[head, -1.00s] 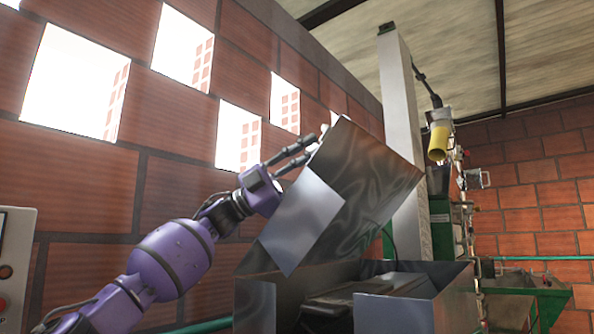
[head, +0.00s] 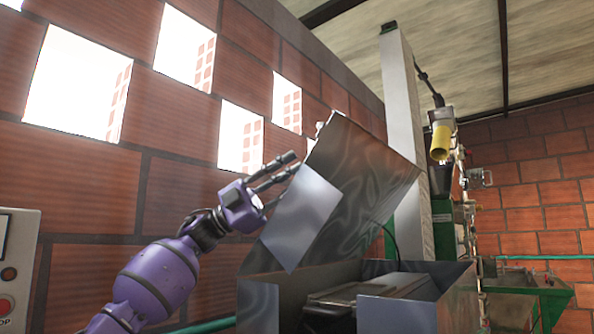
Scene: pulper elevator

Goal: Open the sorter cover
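The sorter cover (head: 362,172) is a shiny grey metal lid. It stands raised and tilted up over the open metal sorter box (head: 258,304), whose dark inside shows. My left gripper (head: 292,166) is at the upper left edge of the cover, with its fingers apart and nothing seen between them. The fingertips lie close to the cover's edge; I cannot tell whether they touch it. My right gripper is not in view.
A brick wall with bright openings runs behind on the left. A control panel (head: 16,268) with buttons is at the left edge. A pale post (head: 404,150) stands behind the cover. Green machinery (head: 530,290) and a yellow spout (head: 441,142) are at the right.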

